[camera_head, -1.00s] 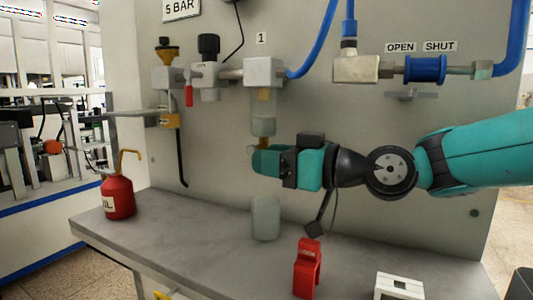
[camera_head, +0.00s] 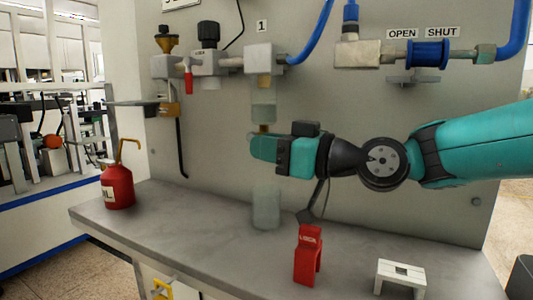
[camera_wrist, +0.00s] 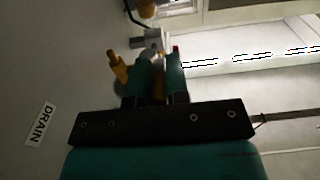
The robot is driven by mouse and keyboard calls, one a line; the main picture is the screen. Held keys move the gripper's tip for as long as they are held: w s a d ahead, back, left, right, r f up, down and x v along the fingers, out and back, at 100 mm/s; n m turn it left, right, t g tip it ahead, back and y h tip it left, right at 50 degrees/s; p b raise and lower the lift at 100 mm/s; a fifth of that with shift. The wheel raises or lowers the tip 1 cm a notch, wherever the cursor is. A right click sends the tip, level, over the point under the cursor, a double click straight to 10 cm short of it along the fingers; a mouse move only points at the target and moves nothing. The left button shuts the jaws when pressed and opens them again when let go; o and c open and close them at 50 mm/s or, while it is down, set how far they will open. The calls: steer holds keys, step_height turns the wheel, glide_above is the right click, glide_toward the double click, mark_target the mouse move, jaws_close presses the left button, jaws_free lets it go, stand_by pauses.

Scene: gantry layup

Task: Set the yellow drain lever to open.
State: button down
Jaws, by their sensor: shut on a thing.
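In the wrist view, a yellow piece, apparently the drain lever (camera_wrist: 158,88), shows between the two teal fingers of my gripper (camera_wrist: 158,62). The fingers are shut on it. Another yellow-brown part (camera_wrist: 118,67) sticks out just left of the fingers. A white DRAIN label (camera_wrist: 40,124) is on the grey panel at the left. In the head view, my gripper (camera_head: 254,147) is just under the clear bowl (camera_head: 263,105) of unit 1. A small brass-coloured part (camera_head: 264,128) shows between bowl and gripper. My gripper hides the lever there, and its exact angle cannot be told.
A pale cup (camera_head: 266,207) stands on the bench below my gripper. A red lockout piece (camera_head: 308,258), a white block (camera_head: 400,275) and a red oil can (camera_head: 117,187) are also on the bench. The OPEN and SHUT labels (camera_head: 422,33) sit above the blue-handled valve (camera_head: 428,54).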

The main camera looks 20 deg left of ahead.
steer(key=y+b, duration=0.1)
steer(key=b, duration=0.3)
steer(key=f+y+b, duration=0.1)
steer(key=y+b, duration=0.1)
steer(key=b, duration=0.2)
steer(key=y+b, duration=0.2)
steer(key=b, duration=0.2)
steer(key=shift+w+a+f+t+b, duration=0.1)
steer(key=shift+a+f+t+b, duration=0.1)
steer(key=shift+a+t+b, duration=0.15)
steer(key=shift+r, duration=0.1)
steer(key=c, duration=1.1)
jaws_free()
